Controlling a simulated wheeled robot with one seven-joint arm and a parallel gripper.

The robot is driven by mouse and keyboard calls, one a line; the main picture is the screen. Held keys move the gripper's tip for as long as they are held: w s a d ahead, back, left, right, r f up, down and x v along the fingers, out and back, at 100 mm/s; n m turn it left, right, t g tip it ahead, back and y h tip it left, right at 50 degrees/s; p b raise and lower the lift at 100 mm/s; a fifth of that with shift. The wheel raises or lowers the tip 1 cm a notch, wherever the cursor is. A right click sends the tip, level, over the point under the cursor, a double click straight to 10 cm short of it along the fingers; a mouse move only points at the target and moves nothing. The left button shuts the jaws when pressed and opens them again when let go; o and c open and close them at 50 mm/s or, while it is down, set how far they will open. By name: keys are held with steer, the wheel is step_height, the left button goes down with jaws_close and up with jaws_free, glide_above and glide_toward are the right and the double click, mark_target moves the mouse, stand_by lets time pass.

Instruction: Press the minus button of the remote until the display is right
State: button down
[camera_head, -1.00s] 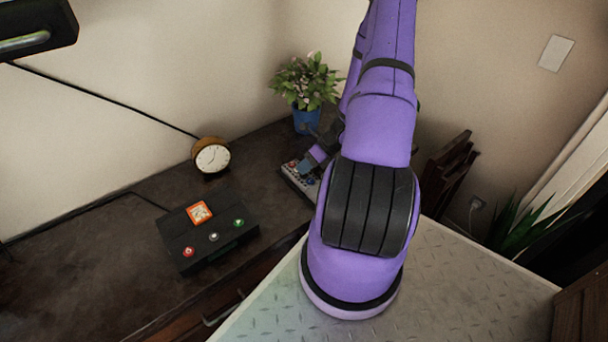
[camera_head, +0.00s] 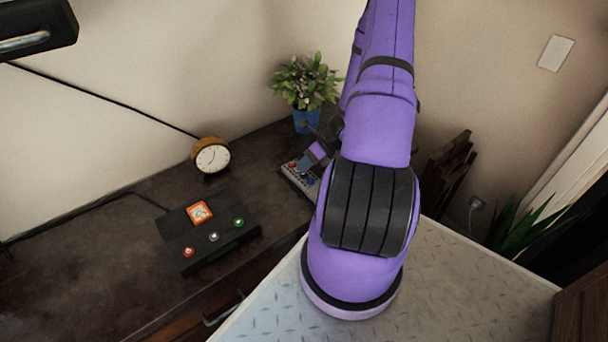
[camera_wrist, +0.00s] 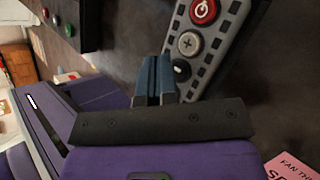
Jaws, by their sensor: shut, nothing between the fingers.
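The remote (camera_head: 289,171) lies on the dark counter, partly hidden by my gripper and arm. Contact cannot be told. In the head view my gripper (camera_head: 304,167) is over the remote. No remote display is readable.
A black box (camera_head: 180,227) with an orange-framed square (camera_head: 199,212) and red, white and green buttons stands left of the remote. A round clock (camera_head: 212,157) and a potted plant (camera_head: 306,95) stand behind. A pink note (camera_wrist: 292,166) shows in the wrist view.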

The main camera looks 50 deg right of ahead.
steer(key=shift+r, duration=0.25)
steer(key=shift+r, duration=2.45)
